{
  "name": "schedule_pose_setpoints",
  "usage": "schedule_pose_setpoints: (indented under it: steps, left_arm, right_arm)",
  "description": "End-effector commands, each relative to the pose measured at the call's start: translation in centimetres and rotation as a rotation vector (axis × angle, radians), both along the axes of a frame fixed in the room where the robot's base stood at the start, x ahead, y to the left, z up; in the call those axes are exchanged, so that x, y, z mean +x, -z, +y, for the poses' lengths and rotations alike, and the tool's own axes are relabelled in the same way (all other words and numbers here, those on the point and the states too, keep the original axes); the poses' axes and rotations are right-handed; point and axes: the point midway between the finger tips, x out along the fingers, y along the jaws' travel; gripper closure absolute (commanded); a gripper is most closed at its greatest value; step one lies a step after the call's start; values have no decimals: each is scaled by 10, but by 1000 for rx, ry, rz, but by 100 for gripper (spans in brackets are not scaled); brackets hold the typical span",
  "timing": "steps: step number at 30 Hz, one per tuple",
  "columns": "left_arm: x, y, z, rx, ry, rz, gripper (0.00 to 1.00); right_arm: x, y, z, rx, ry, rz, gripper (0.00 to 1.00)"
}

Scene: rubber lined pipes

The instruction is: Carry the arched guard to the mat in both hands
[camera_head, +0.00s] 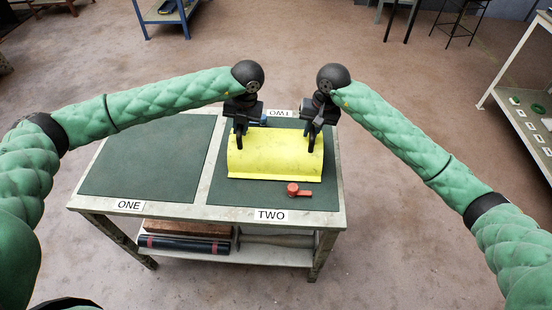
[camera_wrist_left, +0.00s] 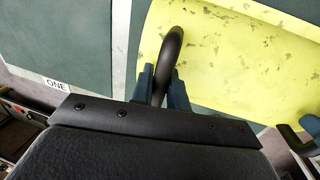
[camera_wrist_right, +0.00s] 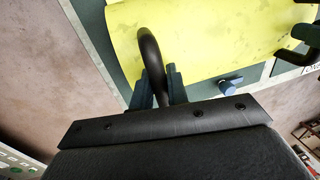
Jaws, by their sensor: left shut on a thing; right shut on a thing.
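The arched guard (camera_head: 272,158) is a yellow curved sheet with two black handles on top. It is over the green mat marked TWO (camera_head: 222,195), at the right of the table; I cannot tell whether it touches the mat. My left gripper (camera_head: 241,130) is shut on its left handle, which shows as a black loop (camera_wrist_left: 173,48) in the left wrist view. My right gripper (camera_head: 312,130) is shut on its right handle, a black loop (camera_wrist_right: 151,52) in the right wrist view. The guard hides much of mat TWO.
A red fitting (camera_head: 297,190) lies on mat TWO close in front of the guard. A dark blue piece (camera_wrist_right: 228,88) is behind the guard. The green mat marked ONE (camera_head: 150,160) at the left is bare. Rolls and a board lie on the lower shelf (camera_head: 275,255).

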Motion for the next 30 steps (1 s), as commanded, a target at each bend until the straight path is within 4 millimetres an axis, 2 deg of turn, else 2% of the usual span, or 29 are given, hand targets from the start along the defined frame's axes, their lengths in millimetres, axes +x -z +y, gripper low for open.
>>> schedule_pose_setpoints:
  steps: [7,8,10,11,22,26,30]
  left_arm:
    - [1,11,2,2,-2,0,100]
    - [1,9,2,2,-2,0,78]
    - [0,9,2,2,-2,1,65]
    - [0,9,1,2,-2,0,62]
    - [0,4,-1,0,0,-1,62]
    - [0,-12,-4,0,1,-1,62]
    - [1,-38,-9,-1,1,-3,62]
  right_arm:
    - [1,11,-2,-2,2,-1,100]
    - [1,9,-2,-2,2,-1,78]
    - [1,9,-2,-2,2,0,65]
    - [0,9,-1,-2,2,0,62]
    - [0,9,0,0,0,0,62]
    - [0,9,0,0,0,0,62]
    - [0,9,0,0,0,0,62]
